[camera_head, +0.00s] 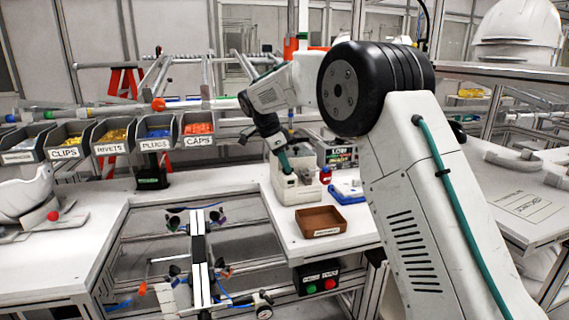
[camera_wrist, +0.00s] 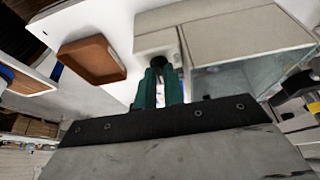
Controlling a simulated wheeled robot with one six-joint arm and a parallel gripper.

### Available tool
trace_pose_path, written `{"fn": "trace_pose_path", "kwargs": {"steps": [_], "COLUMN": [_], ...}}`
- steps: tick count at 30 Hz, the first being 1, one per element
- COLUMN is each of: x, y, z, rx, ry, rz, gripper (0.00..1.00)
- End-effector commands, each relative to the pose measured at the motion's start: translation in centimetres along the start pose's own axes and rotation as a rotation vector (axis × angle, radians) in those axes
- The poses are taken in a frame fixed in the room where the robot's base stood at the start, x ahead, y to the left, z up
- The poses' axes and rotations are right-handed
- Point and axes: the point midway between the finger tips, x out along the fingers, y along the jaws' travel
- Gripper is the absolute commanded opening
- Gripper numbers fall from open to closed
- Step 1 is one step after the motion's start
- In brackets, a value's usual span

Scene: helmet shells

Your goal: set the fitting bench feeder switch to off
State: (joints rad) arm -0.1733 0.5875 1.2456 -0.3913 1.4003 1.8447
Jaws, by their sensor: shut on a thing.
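My gripper (camera_head: 285,166) points down at a white machine (camera_head: 297,192) on the bench, beside a brown tray. In the wrist view its two green fingers (camera_wrist: 160,75) are closed around a small dark part, apparently the feeder switch (camera_wrist: 158,61), at the pale machine body (camera_wrist: 158,41). The fingers hide most of this part, and I cannot read its position or any marking.
The brown tray (camera_head: 320,222) lies near the bench's front edge; it also shows in the wrist view (camera_wrist: 92,60). A blue-and-white item (camera_head: 347,192) is right of the machine. A box with green and red buttons (camera_head: 318,280) hangs below. Labelled bins (camera_head: 110,137) stand left.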

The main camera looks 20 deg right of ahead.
Motion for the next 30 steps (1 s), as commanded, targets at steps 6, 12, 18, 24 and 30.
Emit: {"fn": "trace_pose_path", "kwargs": {"steps": [6, 12, 18, 24, 30], "x": [-0.09, -0.02, -0.06, -0.04, 0.03], "y": [-0.02, -0.02, 0.06, 0.44, 0.7], "z": [0.06, -0.05, -0.12, -0.16, -0.29], "rx": [0.0, 0.001, -0.045, -0.264, -0.54], "ry": [-0.002, -0.001, -0.001, 0.001, 0.0], "rz": [-0.002, -0.001, -0.022, -0.11, -0.226], "gripper": [0.29, 0.32, 0.32, 0.32, 0.32]}}
